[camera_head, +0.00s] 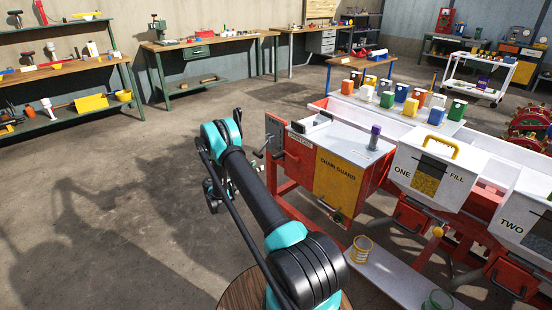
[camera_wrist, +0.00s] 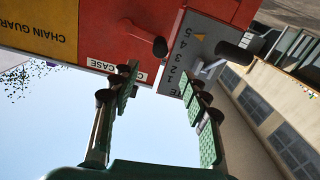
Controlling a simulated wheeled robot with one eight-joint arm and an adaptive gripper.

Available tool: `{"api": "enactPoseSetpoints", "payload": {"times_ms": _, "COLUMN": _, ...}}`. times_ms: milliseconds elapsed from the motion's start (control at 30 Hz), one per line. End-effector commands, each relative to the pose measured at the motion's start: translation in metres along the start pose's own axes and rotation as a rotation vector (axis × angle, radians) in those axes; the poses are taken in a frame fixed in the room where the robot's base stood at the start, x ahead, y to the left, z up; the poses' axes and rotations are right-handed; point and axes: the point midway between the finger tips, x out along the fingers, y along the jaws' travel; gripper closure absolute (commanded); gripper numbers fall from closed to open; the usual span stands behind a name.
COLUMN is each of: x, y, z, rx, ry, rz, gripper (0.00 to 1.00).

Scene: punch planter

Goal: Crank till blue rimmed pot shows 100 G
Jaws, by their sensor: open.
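A red machine (camera_head: 299,170) with a yellow "CHAIN GUARD" panel (camera_head: 345,175) stands right of my arm. In the wrist view it appears upside down. In the head view my gripper (camera_head: 213,188) is partly hidden by my arm. No blue-rimmed pot or weight reading is visible.
Hoppers marked "ONE FILL" (camera_head: 432,175) and "TWO" (camera_head: 525,220) stand at the right. A yellow-rimmed pot (camera_head: 360,249) and a green-rimmed pot (camera_head: 437,300) are below. Workbenches (camera_head: 200,42) line the back. The floor at left is clear.

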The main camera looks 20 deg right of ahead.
Motion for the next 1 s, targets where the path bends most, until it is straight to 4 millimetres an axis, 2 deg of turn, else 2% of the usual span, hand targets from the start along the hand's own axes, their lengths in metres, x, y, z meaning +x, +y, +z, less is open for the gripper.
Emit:
{"api": "enactPoseSetpoints", "payload": {"times_ms": 33, "x": 0.012, "y": 0.001, "z": 0.0, "rx": 0.0, "ry": -0.001, "rz": 0.004, "gripper": 0.54}}
{"api": "enactPoseSetpoints", "payload": {"times_ms": 200, "x": 0.046, "y": 0.001, "z": 0.0, "rx": -0.001, "ry": -0.001, "rz": 0.003, "gripper": 0.54}}
{"api": "enactPoseSetpoints", "payload": {"times_ms": 600, "x": 0.118, "y": 0.001, "z": 0.0, "rx": -0.002, "ry": -0.001, "rz": 0.001, "gripper": 0.54}}
{"api": "enactPoseSetpoints", "payload": {"times_ms": 800, "x": 0.136, "y": 0.001, "z": 0.0, "rx": -0.002, "ry": -0.001, "rz": -0.001, "gripper": 0.54}}
{"api": "enactPoseSetpoints", "payload": {"times_ms": 1000, "x": 0.139, "y": 0.0, "z": 0.0, "rx": -0.002, "ry": -0.001, "rz": -0.001, "gripper": 0.54}}
